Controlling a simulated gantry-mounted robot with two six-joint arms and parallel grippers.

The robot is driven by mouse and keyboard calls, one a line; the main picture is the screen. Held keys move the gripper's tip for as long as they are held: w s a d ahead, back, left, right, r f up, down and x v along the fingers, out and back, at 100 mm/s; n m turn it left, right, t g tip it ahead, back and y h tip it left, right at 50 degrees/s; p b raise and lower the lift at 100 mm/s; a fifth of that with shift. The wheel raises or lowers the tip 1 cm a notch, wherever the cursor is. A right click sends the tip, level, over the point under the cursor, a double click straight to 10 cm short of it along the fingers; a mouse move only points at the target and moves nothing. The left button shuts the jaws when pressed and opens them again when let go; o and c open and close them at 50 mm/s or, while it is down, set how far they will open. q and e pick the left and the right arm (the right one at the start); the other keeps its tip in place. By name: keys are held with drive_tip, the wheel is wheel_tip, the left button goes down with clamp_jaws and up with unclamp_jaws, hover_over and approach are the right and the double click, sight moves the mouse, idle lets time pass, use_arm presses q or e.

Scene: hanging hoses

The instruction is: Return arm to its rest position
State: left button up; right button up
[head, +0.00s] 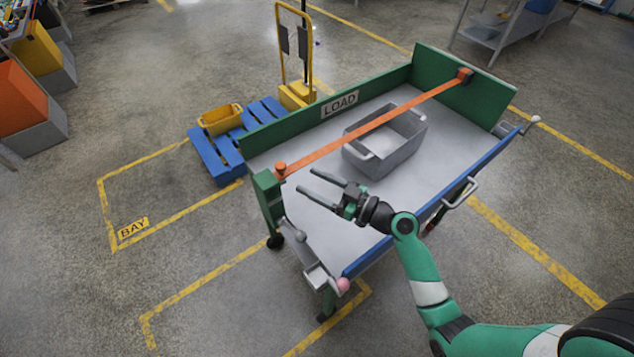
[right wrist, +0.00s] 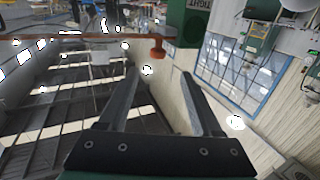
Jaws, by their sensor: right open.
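My right gripper (head: 306,181) is open, with its two dark fingers apart and nothing between them. In the head view it is over the near left part of the green-walled cart (head: 392,84), close to the near end of the orange strap (head: 375,122). The strap runs taut across the cart above a grey crate (head: 397,152) standing on its bed. In the right wrist view the open fingers (right wrist: 158,73) show with an orange knob (right wrist: 157,47) beyond their tips. My left gripper is in neither view.
A blue pallet (head: 216,157) with a yellow bin (head: 220,120) stands left of the cart, next to a yellow hand truck (head: 298,93). A pink-ended handle (head: 343,285) juts from the cart's near corner.

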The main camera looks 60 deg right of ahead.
drive_tip(key=shift+s, duration=0.55)
